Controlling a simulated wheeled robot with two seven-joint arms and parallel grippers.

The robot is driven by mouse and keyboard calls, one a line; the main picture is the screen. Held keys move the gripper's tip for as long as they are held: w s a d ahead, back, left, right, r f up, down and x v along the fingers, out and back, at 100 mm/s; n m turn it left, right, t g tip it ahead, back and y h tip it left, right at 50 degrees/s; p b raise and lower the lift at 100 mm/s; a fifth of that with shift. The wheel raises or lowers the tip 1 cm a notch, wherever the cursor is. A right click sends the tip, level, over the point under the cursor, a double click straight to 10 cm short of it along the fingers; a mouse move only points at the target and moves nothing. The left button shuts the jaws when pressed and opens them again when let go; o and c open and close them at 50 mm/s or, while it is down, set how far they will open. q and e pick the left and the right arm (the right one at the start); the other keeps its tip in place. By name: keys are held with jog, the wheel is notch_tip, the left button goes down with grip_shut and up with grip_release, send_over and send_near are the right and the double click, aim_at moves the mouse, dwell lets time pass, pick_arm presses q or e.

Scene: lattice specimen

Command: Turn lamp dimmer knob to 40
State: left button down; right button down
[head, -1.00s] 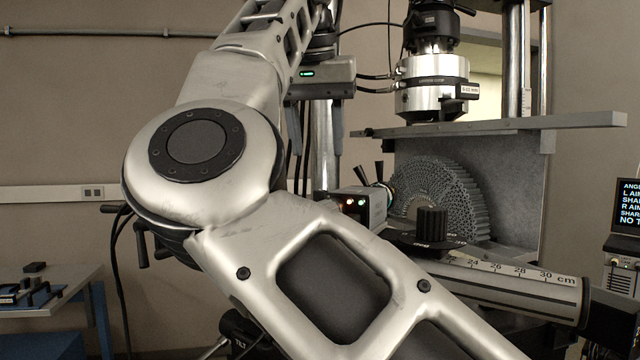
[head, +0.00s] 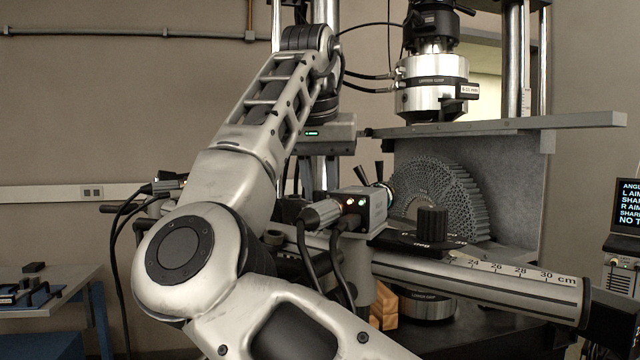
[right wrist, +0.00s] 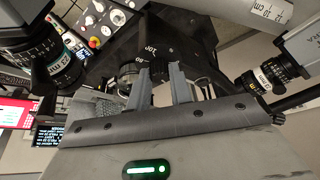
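A black ribbed knob on a round dark dial with white marks (head: 432,222) stands on the graduated rail in the head view; I cannot tell whether it is the lamp dimmer. In the right wrist view, a dark dial with white numbers (right wrist: 150,52) lies beyond my fingers; its setting is unreadable. My right gripper (head: 316,172) hangs fingers down left of the small camera box, its fingertips partly hidden. My left gripper is not in view.
The camera box (head: 362,208) with lit lamps and cables is close to my right arm. The rail (head: 500,283) runs to the right. A grey lattice arch (head: 440,190) stands behind it, under a crossbar (head: 500,126). A side table (head: 50,300) is at left.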

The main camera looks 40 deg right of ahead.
jog(key=shift+m, duration=0.3)
jog(key=m+g, duration=0.1)
jog(key=m, duration=0.3)
jog(key=shift+w+g+h, duration=0.15)
jog(key=shift+g+h, duration=0.15)
jog(key=shift+g, duration=0.1)
jog(key=shift+w+m+g, duration=0.1)
jog(key=shift+m+g, duration=0.8)
jog(key=shift+m, duration=1.3)
jog(key=c, duration=1.3)
grip_release()
jog(key=shift+o, duration=0.2)
jog(key=shift+r, duration=0.1)
